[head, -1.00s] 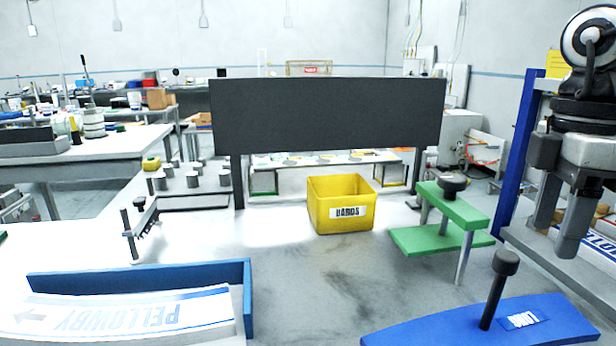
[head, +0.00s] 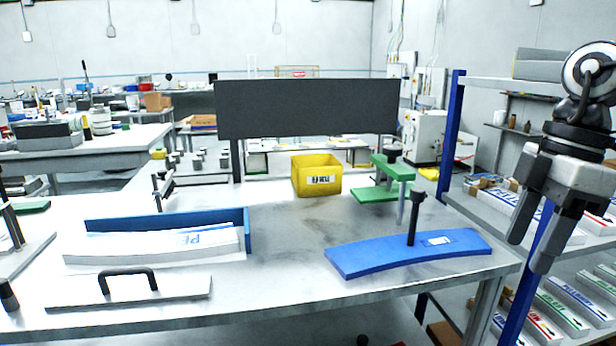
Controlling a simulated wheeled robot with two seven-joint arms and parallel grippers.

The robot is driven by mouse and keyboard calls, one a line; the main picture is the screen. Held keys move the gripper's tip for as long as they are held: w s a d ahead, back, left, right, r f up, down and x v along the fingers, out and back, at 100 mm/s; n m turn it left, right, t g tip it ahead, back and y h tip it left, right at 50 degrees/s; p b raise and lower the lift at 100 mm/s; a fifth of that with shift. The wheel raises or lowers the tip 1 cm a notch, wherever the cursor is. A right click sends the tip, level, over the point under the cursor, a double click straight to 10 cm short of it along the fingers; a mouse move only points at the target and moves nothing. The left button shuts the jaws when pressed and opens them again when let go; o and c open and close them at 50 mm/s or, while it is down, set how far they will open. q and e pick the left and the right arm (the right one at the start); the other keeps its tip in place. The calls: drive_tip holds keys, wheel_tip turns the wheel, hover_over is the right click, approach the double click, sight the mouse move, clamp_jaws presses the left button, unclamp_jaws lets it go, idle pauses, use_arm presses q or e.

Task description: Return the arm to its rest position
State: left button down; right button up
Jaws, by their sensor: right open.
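My right gripper (head: 528,243) is at the right side of the head view, raised in front of a shelf rack. Its two grey fingers point down and stand apart, with nothing between them. It is clear of the table and touches nothing that I can see. My left gripper is not in view.
The table (head: 290,270) holds a blue board with a black post (head: 380,258), a yellow bin (head: 316,176), a green stand (head: 375,194), a blue-walled tray (head: 246,222) of labels and a handled plate (head: 185,289). The rack's blue upright (head: 452,130) is near my right arm.

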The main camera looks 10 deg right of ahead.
wheel_tip(320, 180, down, 22)
drive_tip(key=w+a+m+t+y, duration=0.25)
drive_tip(key=m+t+y, duration=0.4)
drive_tip(key=t, duration=0.65)
drive_tip(key=s+a+f+m+g+h, duration=0.1)
drive_tip(key=s+a+f+m+h, duration=0.1)
drive_tip(key=s+a+f, duration=0.3)
drive_tip(key=s+a+f+m+g+h, duration=0.1)
drive_tip(key=s+a+f+m+h, duration=0.2)
drive_tip(key=s+a+f, duration=0.3)
drive_tip(key=a+f, duration=0.4)
drive_tip(key=f, duration=0.1)
drive_tip(key=shift+f+m, duration=0.15)
drive_tip(key=shift+m, duration=0.2)
